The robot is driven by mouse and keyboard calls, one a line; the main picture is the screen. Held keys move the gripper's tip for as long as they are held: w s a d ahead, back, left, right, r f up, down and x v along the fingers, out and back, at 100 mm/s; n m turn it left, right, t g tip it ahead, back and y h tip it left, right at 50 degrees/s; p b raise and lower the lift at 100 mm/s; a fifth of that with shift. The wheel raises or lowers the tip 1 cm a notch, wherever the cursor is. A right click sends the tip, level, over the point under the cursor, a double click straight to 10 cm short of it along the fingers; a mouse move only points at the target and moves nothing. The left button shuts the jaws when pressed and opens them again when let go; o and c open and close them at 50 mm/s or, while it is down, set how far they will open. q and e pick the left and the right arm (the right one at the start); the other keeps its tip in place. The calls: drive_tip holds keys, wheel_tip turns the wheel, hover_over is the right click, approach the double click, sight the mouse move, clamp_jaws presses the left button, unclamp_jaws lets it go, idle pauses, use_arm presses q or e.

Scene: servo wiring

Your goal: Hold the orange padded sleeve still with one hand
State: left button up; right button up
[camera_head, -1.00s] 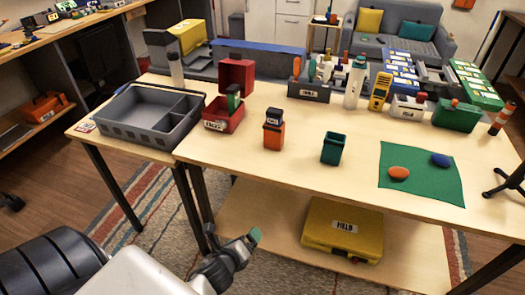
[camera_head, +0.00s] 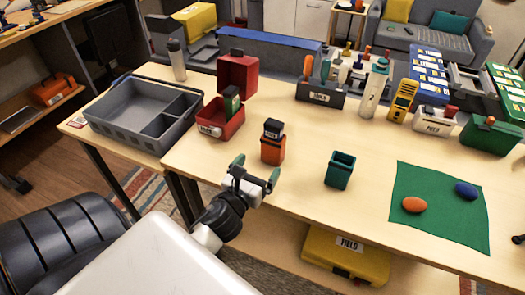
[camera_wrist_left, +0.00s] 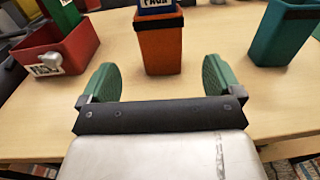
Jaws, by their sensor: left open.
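The orange padded sleeve (camera_head: 272,151) stands upright on the table, with a dark blue labelled block (camera_head: 273,128) sticking out of its top. My left gripper (camera_head: 254,172) is open and empty at the table's front edge, just short of the sleeve. In the left wrist view, the sleeve (camera_wrist_left: 160,50) is straight ahead, beyond the gap between the green fingertips of my left gripper (camera_wrist_left: 161,80), and not touched by them. The block's top is cut off there (camera_wrist_left: 157,8). My right gripper is not in view.
A teal open holder (camera_head: 340,170) stands right of the sleeve. A red box (camera_head: 221,118) with its lid up is to the left, beside a grey tray (camera_head: 120,132). A green mat (camera_head: 440,220) with an orange and a blue oval piece lies at the right.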

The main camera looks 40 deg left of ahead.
sight(270, 150)
use_arm(q)
drive_tip(key=w, duration=0.3)
drive_tip(key=shift+w+a+r+p, duration=0.15)
drive_tip(key=shift+a+r+p, duration=0.1)
drive_tip(key=shift+a+p, duration=0.1)
drive_tip(key=w, duration=0.3)
drive_tip(key=w+a, duration=0.1)
drive_tip(key=w, duration=0.1)
drive_tip(key=shift+w+f+p, duration=0.15)
drive_tip(key=shift+w+p, duration=0.05)
drive_tip(key=shift+p, duration=0.1)
drive_tip(key=shift+w, duration=0.7)
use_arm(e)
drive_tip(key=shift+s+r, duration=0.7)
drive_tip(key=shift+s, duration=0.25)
use_arm(q)
drive_tip(key=shift+c, duration=0.2)
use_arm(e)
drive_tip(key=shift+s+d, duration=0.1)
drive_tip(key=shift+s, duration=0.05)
use_arm(q)
drive_tip(key=shift+c, duration=1.3)
drive_tip(key=c, duration=0.7)
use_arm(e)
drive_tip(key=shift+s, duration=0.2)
